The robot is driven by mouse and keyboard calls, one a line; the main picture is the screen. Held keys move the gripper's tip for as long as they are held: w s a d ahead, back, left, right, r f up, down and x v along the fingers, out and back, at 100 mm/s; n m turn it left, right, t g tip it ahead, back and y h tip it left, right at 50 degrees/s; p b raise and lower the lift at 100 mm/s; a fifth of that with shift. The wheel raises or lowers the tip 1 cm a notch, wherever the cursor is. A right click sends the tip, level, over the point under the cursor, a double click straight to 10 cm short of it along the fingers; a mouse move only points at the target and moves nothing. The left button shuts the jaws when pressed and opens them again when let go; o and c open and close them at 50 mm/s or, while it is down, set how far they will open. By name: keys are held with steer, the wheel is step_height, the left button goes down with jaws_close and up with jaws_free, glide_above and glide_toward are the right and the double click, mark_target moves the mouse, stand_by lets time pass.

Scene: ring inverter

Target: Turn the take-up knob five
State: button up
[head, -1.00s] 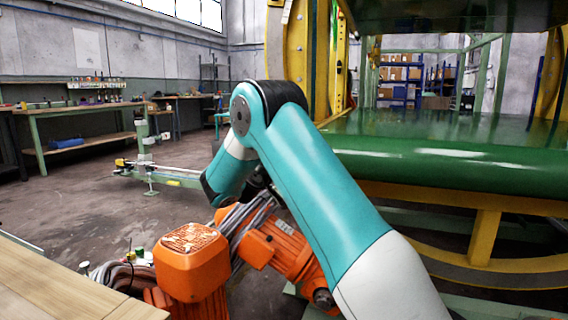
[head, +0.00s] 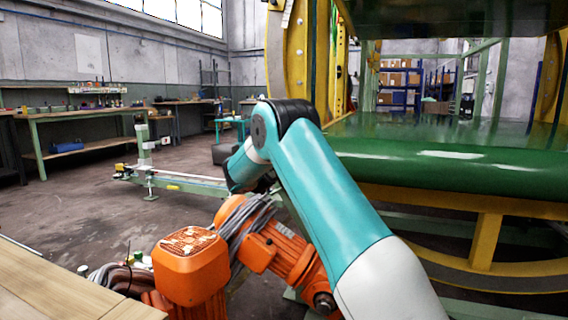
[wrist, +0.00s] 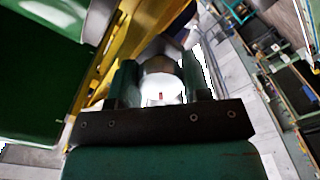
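My gripper (wrist: 161,85) shows in the wrist view with its two dark green fingers apart. A bright, round, metallic thing (wrist: 161,82) with a small red mark shows between the fingers. It may be the take-up knob, but I cannot tell for sure. I also cannot tell whether the fingers touch it or whether it lies beyond them. In the head view my teal and white arm hides the fingers and whatever is in front of them. No knob can be made out clearly in the head view.
An orange motor (head: 190,268) with cables stands close beneath my arm. The large green roller bed (head: 450,165) on a yellow ring frame (head: 487,238) fills the right. A wooden top (head: 55,290) is at the lower left. A green post (head: 144,152) with a rail stands on open floor.

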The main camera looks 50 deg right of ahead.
steer(key=m+b, duration=0.2)
steer(key=b, duration=0.1)
steer(key=shift+f+m, duration=0.35)
steer(key=shift+m, duration=0.05)
steer(key=shift+r+m+b, duration=0.15)
steer(key=shift+m+b, duration=0.55)
steer(key=shift+m, duration=0.3)
steer(key=shift+r, duration=0.15)
steer(key=shift+w, duration=0.1)
steer(key=o, duration=0.9)
steer(key=shift+a, duration=0.1)
steer(key=p+v, duration=0.3)
steer(key=v, duration=1.4)
